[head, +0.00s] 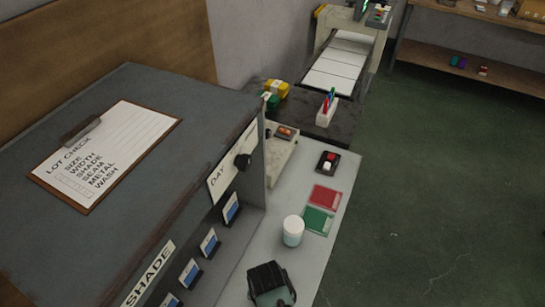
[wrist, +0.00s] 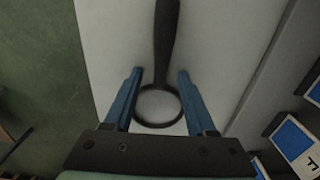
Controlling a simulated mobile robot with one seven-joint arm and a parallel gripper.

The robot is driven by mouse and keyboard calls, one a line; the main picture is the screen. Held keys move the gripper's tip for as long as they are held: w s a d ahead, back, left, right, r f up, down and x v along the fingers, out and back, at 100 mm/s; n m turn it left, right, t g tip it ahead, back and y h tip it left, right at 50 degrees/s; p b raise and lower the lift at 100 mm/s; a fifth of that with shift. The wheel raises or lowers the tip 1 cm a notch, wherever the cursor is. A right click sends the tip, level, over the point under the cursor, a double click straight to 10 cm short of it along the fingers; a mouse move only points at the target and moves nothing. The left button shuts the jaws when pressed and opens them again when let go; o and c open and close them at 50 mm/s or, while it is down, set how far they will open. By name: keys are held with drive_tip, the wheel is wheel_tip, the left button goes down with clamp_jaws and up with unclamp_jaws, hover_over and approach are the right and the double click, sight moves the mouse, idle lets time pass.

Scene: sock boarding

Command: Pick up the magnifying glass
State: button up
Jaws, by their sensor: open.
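The magnifying glass (wrist: 165,35) lies on the pale grey table top in the wrist view, its black handle pointing to the top of the picture. Its round black-rimmed lens is at the handle's lower end. My gripper (wrist: 160,72) is open, with one blue finger on each side of the magnifying glass near where handle meets lens. A gap shows between each finger and the rim. I cannot tell the height of the fingertips above the table. The magnifying glass does not show in the head view.
The pale table (head: 255,237) also bears a white cup (head: 293,231), a green card (head: 317,220), a red card (head: 325,195) and a small dark tray (head: 327,162). A dark cabinet with a clipboard (head: 105,152) rises on the left. Open green floor lies right.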

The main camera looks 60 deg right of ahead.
drive_tip(key=shift+c, duration=0.3)
clamp_jaws()
